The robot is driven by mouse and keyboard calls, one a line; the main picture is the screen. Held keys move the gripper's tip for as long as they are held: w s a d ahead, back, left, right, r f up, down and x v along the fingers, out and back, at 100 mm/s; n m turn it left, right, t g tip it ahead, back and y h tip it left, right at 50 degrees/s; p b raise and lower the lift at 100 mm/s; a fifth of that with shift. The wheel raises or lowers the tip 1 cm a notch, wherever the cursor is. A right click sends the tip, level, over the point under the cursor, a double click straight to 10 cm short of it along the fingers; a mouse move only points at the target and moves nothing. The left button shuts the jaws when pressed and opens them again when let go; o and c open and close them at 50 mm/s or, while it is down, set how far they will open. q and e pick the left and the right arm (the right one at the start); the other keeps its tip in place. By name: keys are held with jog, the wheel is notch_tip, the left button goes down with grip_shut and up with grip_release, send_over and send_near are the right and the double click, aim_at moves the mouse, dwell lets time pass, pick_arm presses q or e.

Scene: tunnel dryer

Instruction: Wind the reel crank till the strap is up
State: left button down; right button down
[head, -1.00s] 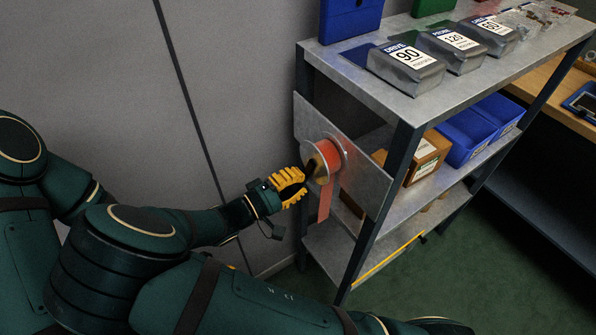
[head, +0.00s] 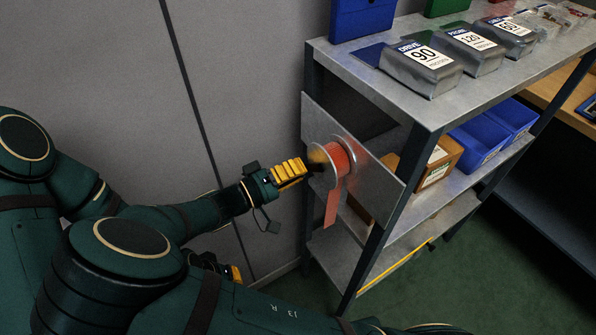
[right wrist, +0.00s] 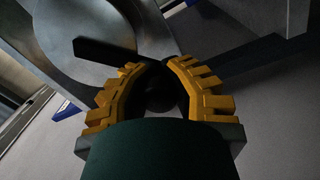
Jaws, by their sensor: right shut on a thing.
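The reel (head: 346,147) with pale flanges and an orange-red strap wound on it is mounted on a grey plate at the shelf's left end. The strap's loose end (head: 331,208) hangs below the reel. My right gripper (head: 304,168) is at the reel's near side, its yellow fingers shut on the crank's dark knob. In the right wrist view, the knob (right wrist: 160,95) sits between the fingers, and the black crank arm (right wrist: 105,51) runs up and left from it across the reel's face. My left gripper (head: 236,273) barely shows, mostly hidden behind my own arm.
The metal shelf (head: 400,98) carries grey labelled packs (head: 422,70) on top. Blue bins (head: 478,140) and a brown box (head: 440,160) stand on its middle level. A grey wall (head: 250,80) is close on the left. Green floor is free at the front right.

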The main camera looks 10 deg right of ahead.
jog(key=shift+a, duration=0.1)
jog(key=c, duration=0.7)
grip_release()
jog(key=shift+s+a+r, duration=0.1)
jog(key=shift+a, duration=0.05)
notch_tip(320, 180, up, 9)
jog(key=shift+r, duration=0.1)
jog(key=shift+s+d+r, duration=0.1)
jog(key=shift+d+r, duration=0.15)
jog(key=shift+r, duration=0.15)
jog(key=shift+a, duration=0.1)
